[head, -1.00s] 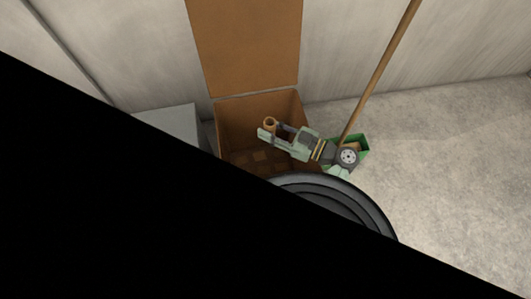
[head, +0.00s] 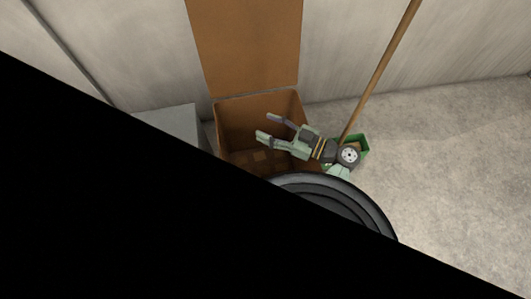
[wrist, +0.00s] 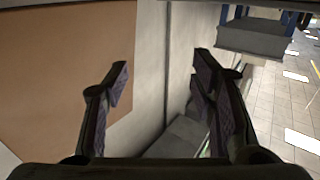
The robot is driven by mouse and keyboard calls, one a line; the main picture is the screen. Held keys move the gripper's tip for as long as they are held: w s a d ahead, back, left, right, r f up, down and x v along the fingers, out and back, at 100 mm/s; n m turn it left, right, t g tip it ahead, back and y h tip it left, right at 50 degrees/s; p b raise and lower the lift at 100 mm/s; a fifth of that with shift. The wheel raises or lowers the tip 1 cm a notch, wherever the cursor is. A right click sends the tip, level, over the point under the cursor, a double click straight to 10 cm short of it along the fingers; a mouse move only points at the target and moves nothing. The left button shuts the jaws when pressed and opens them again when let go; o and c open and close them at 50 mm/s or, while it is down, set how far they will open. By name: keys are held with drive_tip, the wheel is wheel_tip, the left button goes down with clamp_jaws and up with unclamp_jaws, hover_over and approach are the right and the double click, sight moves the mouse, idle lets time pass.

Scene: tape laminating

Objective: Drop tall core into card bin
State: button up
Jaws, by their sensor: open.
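My gripper (head: 268,126) is open and empty above the card bin (head: 235,128), a brown open box against the wall with its flap raised. In the wrist view my gripper's two fingers (wrist: 158,80) stand wide apart with nothing between them. The tall core is not between the fingers. Several brown pieces lie on the bin's floor in the head view, and I cannot tell which one is the core. The bin's raised brown flap (wrist: 60,70) fills the left of the wrist view.
A green container (head: 361,143) and a wooden pole (head: 385,55) stand right of the bin. A grey box (head: 170,120) stands left of it. The concrete floor (head: 450,150) at the right is clear. A large black area hides the lower left of the head view.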

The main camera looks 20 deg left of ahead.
wheel_tip(320, 180, up, 9)
idle(0.3)
idle(0.4)
